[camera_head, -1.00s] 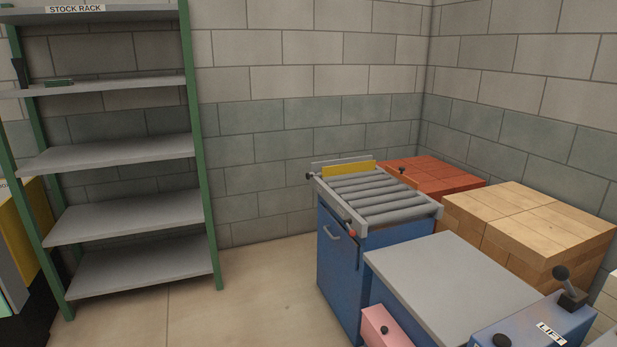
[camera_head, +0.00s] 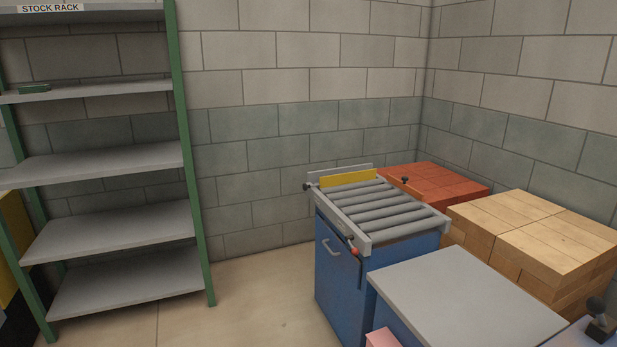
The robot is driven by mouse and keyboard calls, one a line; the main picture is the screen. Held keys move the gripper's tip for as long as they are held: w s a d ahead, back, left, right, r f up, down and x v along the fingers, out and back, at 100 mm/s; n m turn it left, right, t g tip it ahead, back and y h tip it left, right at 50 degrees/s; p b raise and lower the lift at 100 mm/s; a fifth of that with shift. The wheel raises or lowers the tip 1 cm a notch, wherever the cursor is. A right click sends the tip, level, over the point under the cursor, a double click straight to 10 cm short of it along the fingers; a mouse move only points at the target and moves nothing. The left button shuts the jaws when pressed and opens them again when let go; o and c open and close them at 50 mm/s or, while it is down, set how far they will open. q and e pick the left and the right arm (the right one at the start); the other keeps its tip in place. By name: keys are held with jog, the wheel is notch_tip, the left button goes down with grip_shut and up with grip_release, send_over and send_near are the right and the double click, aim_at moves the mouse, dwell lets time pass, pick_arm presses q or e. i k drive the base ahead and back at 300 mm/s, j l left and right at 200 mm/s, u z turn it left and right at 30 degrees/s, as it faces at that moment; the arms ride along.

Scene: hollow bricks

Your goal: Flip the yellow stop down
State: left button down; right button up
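The yellow stop (camera_head: 348,178) is a flat plate standing upright across the far end of the grey roller top (camera_head: 378,207). The rollers sit on a blue cabinet (camera_head: 337,268) with a handle on its front. A dark knob (camera_head: 307,187) shows at the left of the stop. A lever with a red part (camera_head: 352,246) is at the near left corner of the roller frame. Neither of my grippers is in view, and nothing touches the stop.
A grey-topped table (camera_head: 465,298) stands close in front of the roller cabinet. Red bricks (camera_head: 435,178) and tan bricks (camera_head: 545,232) are stacked to the right. The stock rack (camera_head: 110,168) stands at left. Open floor (camera_head: 255,300) lies between rack and cabinet.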

aim_at(365, 175)
jog(key=i+j+z, duration=0.1)
jog(key=i, duration=0.5)
jog(key=i+j+z, duration=0.1)
jog(key=i+j, duration=0.3)
jog(key=i, duration=0.25)
jog(key=i+j, duration=0.3)
jog(key=i, duration=0.3)
jog(key=i+j+z, duration=0.15)
jog(key=i+j, duration=0.2)
jog(key=i, duration=0.25)
jog(key=i+j+z, duration=0.1)
jog(key=i+j, duration=0.25)
jog(key=i, duration=0.2)
